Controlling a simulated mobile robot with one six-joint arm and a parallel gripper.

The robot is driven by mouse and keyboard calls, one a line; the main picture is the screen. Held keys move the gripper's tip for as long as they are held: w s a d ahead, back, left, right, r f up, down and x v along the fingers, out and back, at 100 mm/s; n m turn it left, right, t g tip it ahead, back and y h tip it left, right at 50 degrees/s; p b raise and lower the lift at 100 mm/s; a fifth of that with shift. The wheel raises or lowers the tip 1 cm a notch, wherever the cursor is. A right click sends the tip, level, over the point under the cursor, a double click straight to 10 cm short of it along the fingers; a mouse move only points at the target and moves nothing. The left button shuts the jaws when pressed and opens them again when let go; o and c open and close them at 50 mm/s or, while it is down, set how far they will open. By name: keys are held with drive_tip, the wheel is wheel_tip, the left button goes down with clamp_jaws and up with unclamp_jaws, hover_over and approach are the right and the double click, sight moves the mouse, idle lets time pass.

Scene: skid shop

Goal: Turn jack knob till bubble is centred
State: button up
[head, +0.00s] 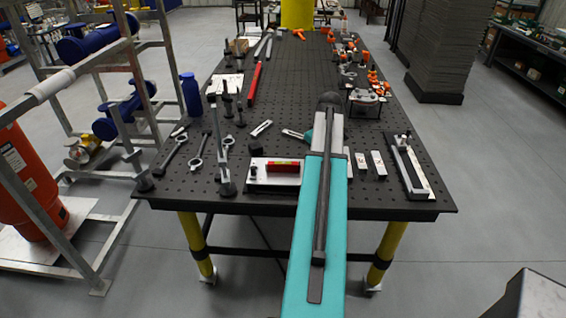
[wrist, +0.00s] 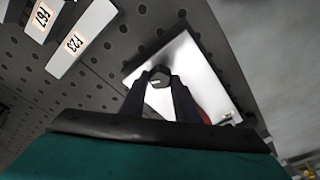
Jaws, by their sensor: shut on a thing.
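A silver plate (head: 258,181) lies near the front edge of the dark perforated table, with a red level (head: 284,167) on it. The level's vial is too small to read, so I cannot tell where the bubble is. In the wrist view the plate (wrist: 190,62) shows bright below my gripper (wrist: 160,82). Its two dark fingers are shut on a dark round jack knob (wrist: 160,73) at the plate's edge. A bit of the red level (wrist: 204,116) shows behind the right finger. In the head view my teal arm hides the knob and gripper.
Labelled blocks (head: 377,162) lie right of my arm, also in the wrist view (wrist: 83,37). A long fixture (head: 408,168) sits further right. Wrenches (head: 171,153) and an upright stand (head: 220,160) are on the left. Several orange-handled clamps are at the back right.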

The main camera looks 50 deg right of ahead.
drive_tip(key=shift+w+a+r+n, duration=0.1)
drive_tip(key=shift+w+n, duration=0.05)
drive_tip(key=shift+n, duration=0.15)
drive_tip(key=shift+n+y+p, duration=0.3)
drive_tip(key=shift+n+y, duration=0.1)
drive_tip(key=shift+n, duration=1.7)
drive_tip(key=o, duration=1)
drive_tip(key=shift+a, duration=0.1)
drive_tip(key=shift+o, duration=1.3)
drive_tip(key=shift+r, duration=0.1)
drive_tip(key=shift+s+d+r+p, duration=0.1)
drive_tip(key=shift+s+r+p, duration=0.1)
drive_tip(key=shift+r+p, duration=0.4)
drive_tip(key=shift+s+d+r+p, duration=0.1)
drive_tip(key=shift+s+r+p, duration=0.15)
drive_tip(key=shift+r, duration=0.5)
